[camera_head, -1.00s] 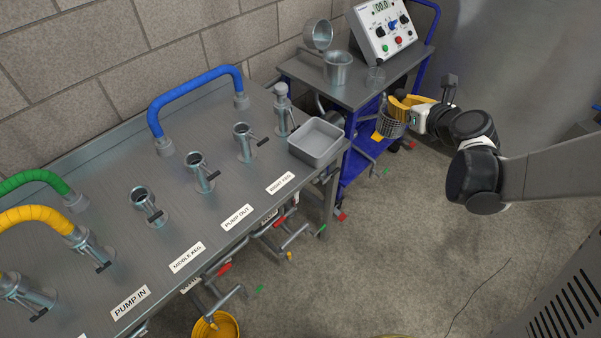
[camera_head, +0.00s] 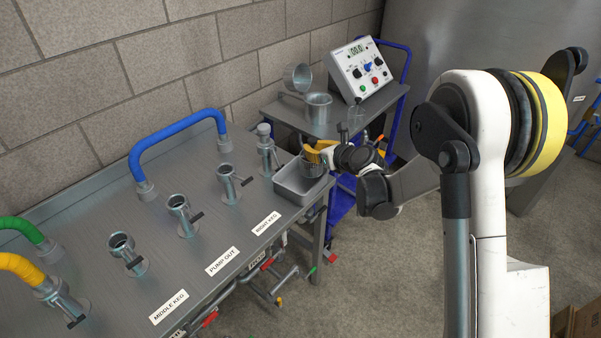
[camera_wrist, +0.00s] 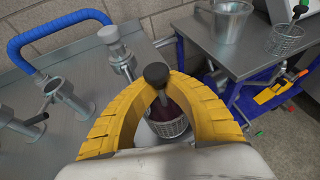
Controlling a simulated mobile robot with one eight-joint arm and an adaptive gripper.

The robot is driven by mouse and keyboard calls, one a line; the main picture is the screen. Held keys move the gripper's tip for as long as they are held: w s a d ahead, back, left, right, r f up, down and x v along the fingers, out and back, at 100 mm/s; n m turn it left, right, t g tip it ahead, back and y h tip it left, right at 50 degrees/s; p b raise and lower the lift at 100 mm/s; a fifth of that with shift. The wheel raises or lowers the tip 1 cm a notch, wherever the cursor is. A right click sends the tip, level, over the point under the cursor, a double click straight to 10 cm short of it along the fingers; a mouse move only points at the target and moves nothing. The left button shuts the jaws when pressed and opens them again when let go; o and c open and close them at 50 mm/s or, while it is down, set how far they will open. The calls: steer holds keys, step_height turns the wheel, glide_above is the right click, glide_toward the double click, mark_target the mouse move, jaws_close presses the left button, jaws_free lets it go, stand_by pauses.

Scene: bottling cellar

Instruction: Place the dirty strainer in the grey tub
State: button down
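The dirty strainer is a mesh basket with dark red residue inside; it shows in the wrist view (camera_wrist: 170,127) and in the head view (camera_head: 312,168). My gripper (camera_wrist: 157,82) has its yellow fingers closed around the strainer's upright handle, below a dark round knob. In the head view my gripper (camera_head: 316,151) is at the bench's right end. The grey tub (camera_head: 288,190) is a shallow rectangular tub on the bench corner. The strainer overlaps the tub's right part in the head view; I cannot tell whether it touches the tub's floor.
A valve post (camera_head: 267,148) stands close behind the tub. The cart (camera_head: 345,124) to the right holds a metal pot (camera_head: 318,108), a control box (camera_head: 358,70) and another mesh strainer (camera_wrist: 287,40). A blue hose (camera_head: 170,135) arches over the bench.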

mark_target(301, 156)
steer(key=a+f, duration=0.1)
steer(key=s+a+f+b, duration=0.1)
steer(key=a, duration=0.1)
steer(key=shift+a+f, duration=0.1)
steer(key=shift+a, duration=0.05)
steer(key=shift+f+b, duration=0.95)
steer(key=shift+f, duration=1)
steer(key=shift+f, duration=0.1)
steer(key=c, duration=1.6)
jaws_free()
steer(key=shift+o, duration=0.2)
